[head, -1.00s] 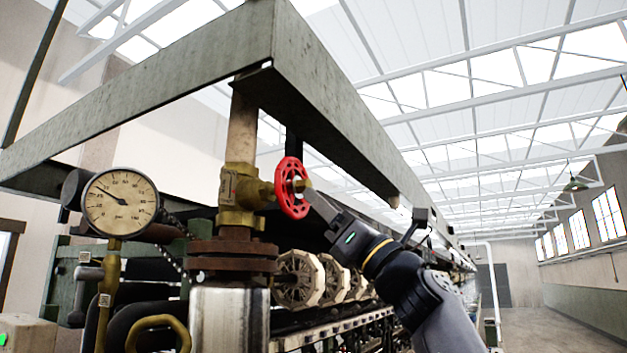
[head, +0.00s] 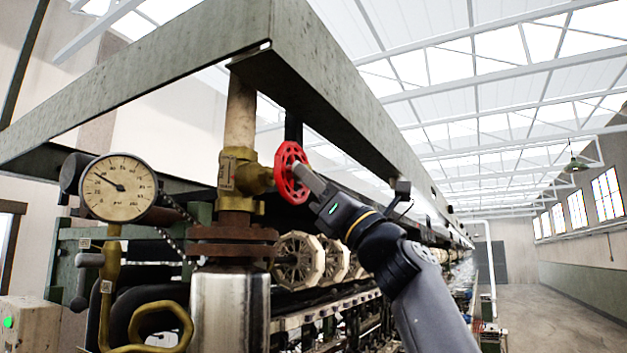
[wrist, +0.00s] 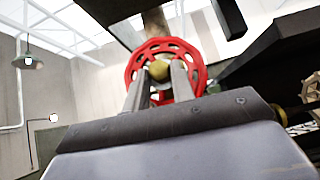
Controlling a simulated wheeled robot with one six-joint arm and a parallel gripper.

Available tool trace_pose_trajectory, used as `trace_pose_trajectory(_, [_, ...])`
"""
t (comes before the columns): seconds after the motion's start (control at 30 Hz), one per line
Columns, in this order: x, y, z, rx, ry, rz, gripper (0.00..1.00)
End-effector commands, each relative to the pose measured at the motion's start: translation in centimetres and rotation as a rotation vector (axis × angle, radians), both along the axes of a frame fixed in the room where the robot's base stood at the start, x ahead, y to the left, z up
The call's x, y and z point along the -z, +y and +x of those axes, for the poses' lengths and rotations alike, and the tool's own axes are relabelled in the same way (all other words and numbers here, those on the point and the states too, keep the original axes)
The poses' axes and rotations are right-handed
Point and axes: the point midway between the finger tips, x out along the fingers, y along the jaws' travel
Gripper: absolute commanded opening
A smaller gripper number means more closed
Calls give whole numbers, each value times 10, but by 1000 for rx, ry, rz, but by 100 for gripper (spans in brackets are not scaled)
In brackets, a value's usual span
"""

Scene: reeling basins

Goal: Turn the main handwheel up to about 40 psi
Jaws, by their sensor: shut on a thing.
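The red main handwheel (head: 291,173) sits on a brass valve (head: 238,178) at the upper centre of the head view. It also shows in the wrist view (wrist: 166,52), straight ahead of my gripper. My gripper (head: 303,175) reaches the wheel from the right, and its fingers (wrist: 159,80) are shut at the wheel's centre, around the brass-coloured hub (wrist: 159,70). The finger contact is partly hidden in the head view. The round pressure gauge (head: 119,188) is at the left, its dark needle pointing to the upper left; the numbers are too small to read surely.
A green steel beam frame (head: 330,85) runs above the valve and close over my arm. A row of wooden reels (head: 298,259) lies below the wheel. A steel cylinder (head: 230,308) stands under the valve. The aisle floor (head: 560,300) at the right is clear.

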Motion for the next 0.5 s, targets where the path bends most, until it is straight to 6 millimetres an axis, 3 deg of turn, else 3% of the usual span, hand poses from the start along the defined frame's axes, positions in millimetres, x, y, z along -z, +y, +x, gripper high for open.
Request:
trace_pose_trajectory(0.2, [0, 0, 0, 0, 0, 0, 1])
trace_pose_trajectory(0.5, [-3, -3, 5, 0, -133, -92, 1])
